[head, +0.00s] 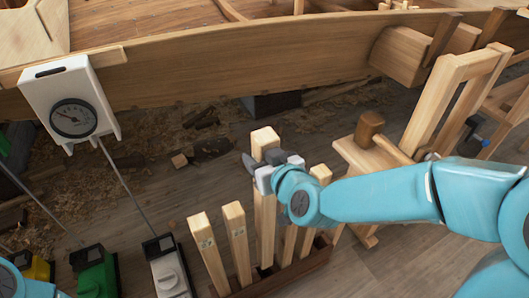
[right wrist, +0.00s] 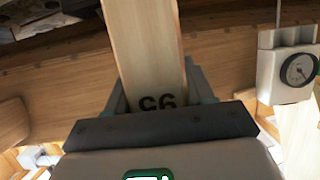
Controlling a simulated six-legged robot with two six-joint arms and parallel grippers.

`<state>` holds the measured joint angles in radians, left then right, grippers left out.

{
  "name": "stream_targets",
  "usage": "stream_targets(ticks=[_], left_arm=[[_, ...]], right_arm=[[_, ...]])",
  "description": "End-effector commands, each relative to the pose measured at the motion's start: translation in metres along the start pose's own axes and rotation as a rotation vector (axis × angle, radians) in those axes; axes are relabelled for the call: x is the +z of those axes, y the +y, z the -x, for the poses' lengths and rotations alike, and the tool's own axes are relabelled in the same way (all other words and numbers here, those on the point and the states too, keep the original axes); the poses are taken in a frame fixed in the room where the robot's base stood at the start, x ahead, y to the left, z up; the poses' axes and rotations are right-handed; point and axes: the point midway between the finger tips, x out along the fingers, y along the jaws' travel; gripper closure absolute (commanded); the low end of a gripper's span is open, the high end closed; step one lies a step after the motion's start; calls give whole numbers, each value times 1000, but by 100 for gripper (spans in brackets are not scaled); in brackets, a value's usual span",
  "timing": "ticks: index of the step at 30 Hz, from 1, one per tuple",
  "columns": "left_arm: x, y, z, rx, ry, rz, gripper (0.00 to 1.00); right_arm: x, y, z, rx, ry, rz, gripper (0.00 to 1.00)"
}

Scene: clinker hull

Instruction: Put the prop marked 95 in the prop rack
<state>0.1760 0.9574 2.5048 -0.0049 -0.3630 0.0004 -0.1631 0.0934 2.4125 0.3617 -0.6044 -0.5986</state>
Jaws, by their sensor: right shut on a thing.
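My right gripper (head: 272,170) is shut on a pale wooden prop (head: 264,215), just below its top end. In the right wrist view the prop (right wrist: 143,50) stands between the two fingers (right wrist: 160,88) and bears the mark 95, seen upside down. The prop is near upright and its lower end reaches down to the brown prop rack (head: 312,263). I cannot tell whether that end is seated in a slot or only above it. Other props (head: 208,252) (head: 237,243) stand in the rack on both sides, lower than the held one. My left gripper is out of view.
The wooden hull (head: 240,65) runs across the back. A white box with a dial gauge (head: 72,98) hangs on it at left, with a thin rod below. A wooden bench with a mallet (head: 369,130) stands at right. Yellow, green and white units (head: 95,272) stand at lower left.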

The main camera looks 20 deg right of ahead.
Motion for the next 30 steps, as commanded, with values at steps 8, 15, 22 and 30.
stream_targets(ticks=[8,15,22,30], left_arm=[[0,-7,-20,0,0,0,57],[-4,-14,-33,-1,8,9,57],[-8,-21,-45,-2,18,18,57],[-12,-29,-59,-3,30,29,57]], right_arm=[[19,-1,-8,0,4,0,100],[36,0,-13,-1,4,1,100],[51,1,-19,-1,4,1,100],[69,2,-25,-1,4,1,100]])
